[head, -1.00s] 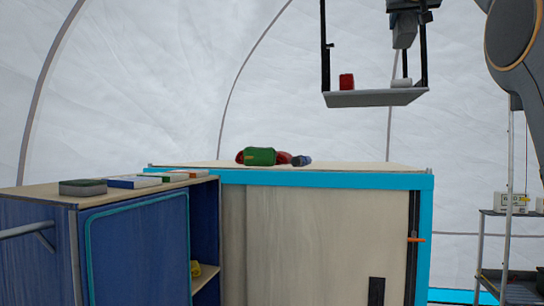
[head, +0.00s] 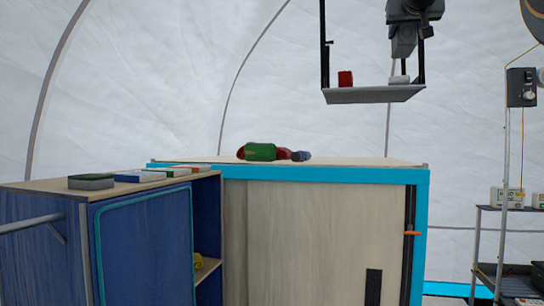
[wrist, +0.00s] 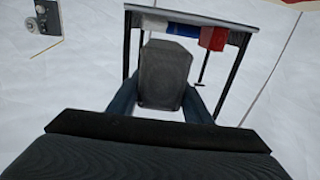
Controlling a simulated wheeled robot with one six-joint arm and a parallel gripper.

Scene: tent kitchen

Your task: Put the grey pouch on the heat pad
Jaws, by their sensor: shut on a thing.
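A grey pouch (wrist: 165,72) with a mesh-like face stands between the two fingers of my gripper (wrist: 160,100) in the wrist view. The fingers are shut on its sides. In the head view my gripper (head: 404,50) is high at the upper right, by the hanging shelf, with the grey pouch (head: 403,39) below its dark body. The pouch overlaps the shelf's frame in the picture; I cannot tell the gap between them. I cannot make out a heat pad for sure in either view.
The hanging shelf (head: 372,96) holds a red item (head: 345,79) and a white one. A green-and-red bundle (head: 260,152) lies on the pale cabinet (head: 315,230). Several flat boxes lie on the blue cabinet (head: 60,187). A rack (head: 510,209) stands at right.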

